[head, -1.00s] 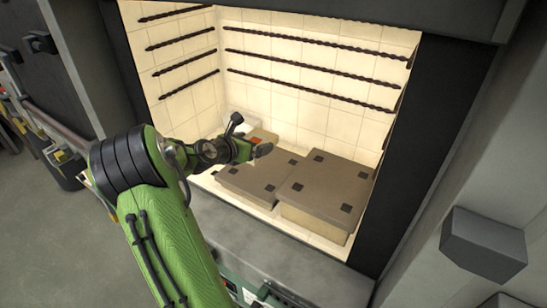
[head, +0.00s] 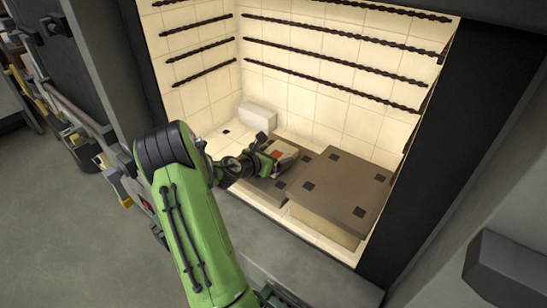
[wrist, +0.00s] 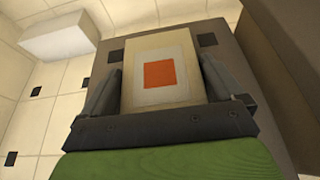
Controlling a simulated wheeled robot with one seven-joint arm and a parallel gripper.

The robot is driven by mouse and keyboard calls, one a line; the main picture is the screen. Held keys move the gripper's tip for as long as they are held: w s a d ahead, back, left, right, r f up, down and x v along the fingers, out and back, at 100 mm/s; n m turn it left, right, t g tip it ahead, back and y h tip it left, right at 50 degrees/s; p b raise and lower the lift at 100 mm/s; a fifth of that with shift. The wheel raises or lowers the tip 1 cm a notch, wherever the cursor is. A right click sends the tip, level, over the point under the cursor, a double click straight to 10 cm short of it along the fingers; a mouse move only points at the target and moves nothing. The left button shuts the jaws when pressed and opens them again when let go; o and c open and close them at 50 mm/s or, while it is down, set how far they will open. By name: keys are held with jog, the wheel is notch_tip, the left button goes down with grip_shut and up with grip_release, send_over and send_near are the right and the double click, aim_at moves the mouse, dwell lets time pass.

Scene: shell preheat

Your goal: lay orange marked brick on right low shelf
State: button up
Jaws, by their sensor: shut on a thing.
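The brick with the orange mark (head: 284,153) is cream coloured. My gripper (head: 272,156) is shut on it, with one finger on each side. The orange square on the brick (wrist: 158,72) faces up in the wrist view, between the fingers (wrist: 160,85). The brick is over the left low shelf (head: 262,188), a grey-brown slab with dark squares. I cannot tell whether it touches that slab. The right low shelf (head: 345,188) is a similar slab, a bit higher, to the right of the gripper. Its top is bare.
A white block (head: 258,117) stands in the back left corner on the tiled floor. Dark twisted rods (head: 340,66) run along the tiled walls above. The dark frame (head: 415,190) bounds the opening on the right. Tiled floor with dark squares shows left of the slabs.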

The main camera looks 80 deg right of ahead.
jog(key=o, duration=0.9)
jog(key=shift+a, duration=0.1)
jog(key=v, duration=1.2)
jog(key=shift+r, duration=0.1)
